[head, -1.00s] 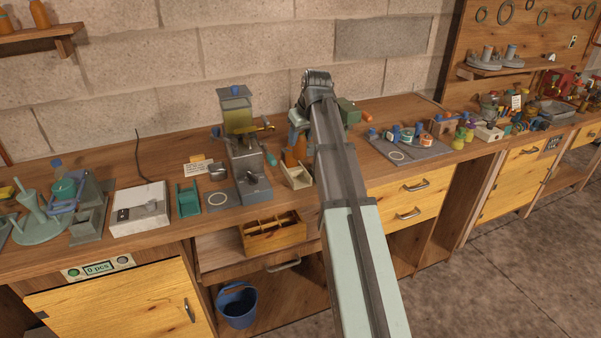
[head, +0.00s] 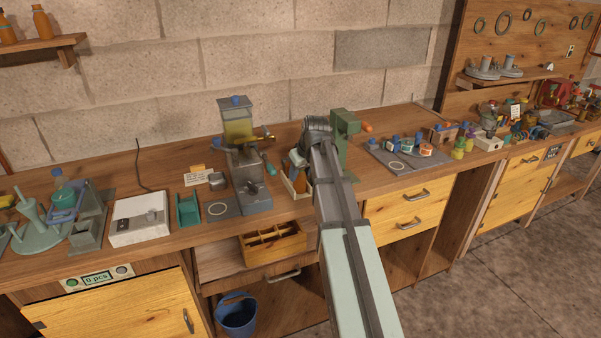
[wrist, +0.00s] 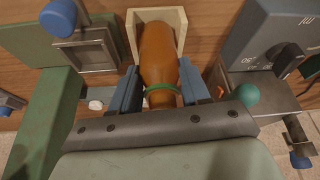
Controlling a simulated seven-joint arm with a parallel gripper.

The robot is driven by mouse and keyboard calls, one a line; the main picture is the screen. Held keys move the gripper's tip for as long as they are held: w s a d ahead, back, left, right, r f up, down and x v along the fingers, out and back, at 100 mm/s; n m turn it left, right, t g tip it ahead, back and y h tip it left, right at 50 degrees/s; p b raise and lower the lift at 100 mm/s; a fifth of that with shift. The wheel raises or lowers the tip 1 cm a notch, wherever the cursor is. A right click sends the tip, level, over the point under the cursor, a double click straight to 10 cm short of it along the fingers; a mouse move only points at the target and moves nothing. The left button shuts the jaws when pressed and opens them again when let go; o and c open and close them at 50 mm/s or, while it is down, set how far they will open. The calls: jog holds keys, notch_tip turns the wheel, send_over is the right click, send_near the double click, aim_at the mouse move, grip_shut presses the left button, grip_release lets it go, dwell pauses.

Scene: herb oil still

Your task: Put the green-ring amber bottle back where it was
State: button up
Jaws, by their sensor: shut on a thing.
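The green-ring amber bottle (wrist: 158,58) is between my gripper's two blue-grey fingers (wrist: 160,92) in the wrist view. The fingers are shut on it close to the green ring. The bottle's far end lies within the outline of a small pale open-fronted wooden holder (wrist: 182,28); I cannot tell whether it rests on the holder's floor. In the head view the holder (head: 297,186) stands on the bench right of the grey press, and my arm hides most of the bottle and gripper.
The grey press (head: 248,185) with a yellow-filled hopper stands close on the left. A green machine (head: 345,128) stands close on the right. A grey mat (head: 405,162) with several small jars lies farther right. A wooden compartment box (head: 275,243) sits below the bench top.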

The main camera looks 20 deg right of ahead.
jog(key=o, duration=1.1)
jog(key=shift+f, duration=0.1)
jog(key=shift+o, duration=0.2)
jog(key=v, duration=1.2)
jog(key=shift+w, duration=0.1)
jog(key=s+a+f+m+g, duration=0.1)
jog(key=s+a+f+g, duration=0.35)
jog(key=f, duration=0.95)
jog(key=s+a+f+m+g, duration=0.1)
jog(key=s+a+f, duration=0.55)
jog(key=f, duration=0.75)
jog(key=s+a+f+m+g, duration=0.1)
jog(key=s+a+f+g, duration=0.2)
jog(key=s+f, duration=0.7)
jog(key=s+a+f+n+g, duration=0.1)
jog(key=s+a+f+g, duration=0.1)
jog(key=s+f, duration=2.4)
jog(key=shift+s+a+g+h, duration=0.2)
jog(key=shift+a+g+h, duration=0.2)
jog(key=shift+g, duration=0.05)
